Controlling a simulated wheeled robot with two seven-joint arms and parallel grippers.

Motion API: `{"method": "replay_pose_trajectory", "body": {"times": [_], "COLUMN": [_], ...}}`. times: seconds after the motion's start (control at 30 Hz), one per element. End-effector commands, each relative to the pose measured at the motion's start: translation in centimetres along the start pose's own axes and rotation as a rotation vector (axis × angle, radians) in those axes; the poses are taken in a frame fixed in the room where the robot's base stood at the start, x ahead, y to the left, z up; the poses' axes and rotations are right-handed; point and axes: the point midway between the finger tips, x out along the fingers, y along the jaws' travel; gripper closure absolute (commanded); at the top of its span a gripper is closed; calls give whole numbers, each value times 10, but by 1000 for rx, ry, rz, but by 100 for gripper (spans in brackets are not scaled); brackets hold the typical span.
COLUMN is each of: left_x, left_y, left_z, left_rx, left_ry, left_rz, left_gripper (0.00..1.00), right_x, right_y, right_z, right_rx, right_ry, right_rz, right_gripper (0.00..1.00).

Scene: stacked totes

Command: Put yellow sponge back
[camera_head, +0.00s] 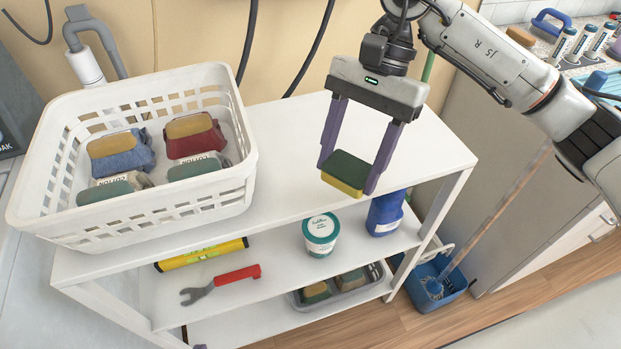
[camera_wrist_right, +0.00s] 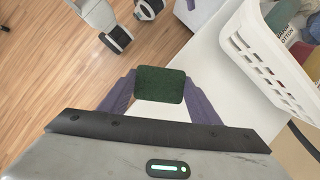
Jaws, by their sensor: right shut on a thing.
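The yellow sponge (camera_head: 346,174) has a dark green top face and a yellow lower part. My right gripper (camera_head: 346,173) is shut on it, with one purple finger on each side. It holds the sponge over the front part of the shelf unit's white top, to the right of the basket. In the right wrist view the sponge's green face (camera_wrist_right: 160,84) shows between the fingers. My left gripper is not in view.
The white shelf top (camera_head: 290,130) is clear right of the basket. A blue bucket (camera_head: 437,283) stands on the floor.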

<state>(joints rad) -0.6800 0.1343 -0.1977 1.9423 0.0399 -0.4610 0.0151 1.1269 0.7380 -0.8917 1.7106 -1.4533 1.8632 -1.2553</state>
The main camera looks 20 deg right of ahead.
Motion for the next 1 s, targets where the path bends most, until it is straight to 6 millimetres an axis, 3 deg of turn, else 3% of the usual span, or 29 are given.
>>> {"method": "replay_pose_trajectory", "body": {"times": [0.3, 0.5, 0.73, 1.0], "left_x": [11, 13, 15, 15], "left_y": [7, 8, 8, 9], "left_z": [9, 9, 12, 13], "left_rx": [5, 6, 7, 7], "left_ry": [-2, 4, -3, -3], "left_rz": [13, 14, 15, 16], "left_gripper": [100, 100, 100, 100], "right_x": [-26, -43, -47, -4], "right_y": [-44, -61, -68, -67], "right_z": [9, 14, 13, -5], "right_rx": [746, 1086, 1258, 1272], "right_ry": [-2, -3, -2, -1], "right_rz": [-325, -468, -532, -534], "right_gripper": [64, 64, 64, 64]}}
